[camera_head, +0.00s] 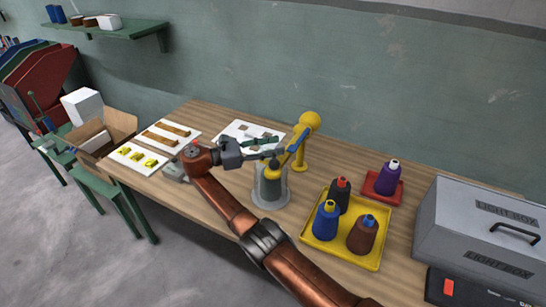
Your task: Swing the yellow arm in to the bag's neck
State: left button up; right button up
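A yellow post with a round head (309,122) stands on the wooden bench. A yellow arm with a blue bar (299,141) slants from it down to the left. My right gripper (277,149) comes in from the left of the yellow arm, just above the holder. Its fingers look apart, with nothing clearly between them. Contact with the yellow arm cannot be told. My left gripper is out of view.
A yellow tray (318,244) with several bottles stands right of the holder. A red tray (378,196) with a purple bottle is behind it. A grey light box (455,235) fills the right end. White boards (133,168) and an open carton (117,122) are at left.

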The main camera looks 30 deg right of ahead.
jog(key=shift+r, duration=1.8)
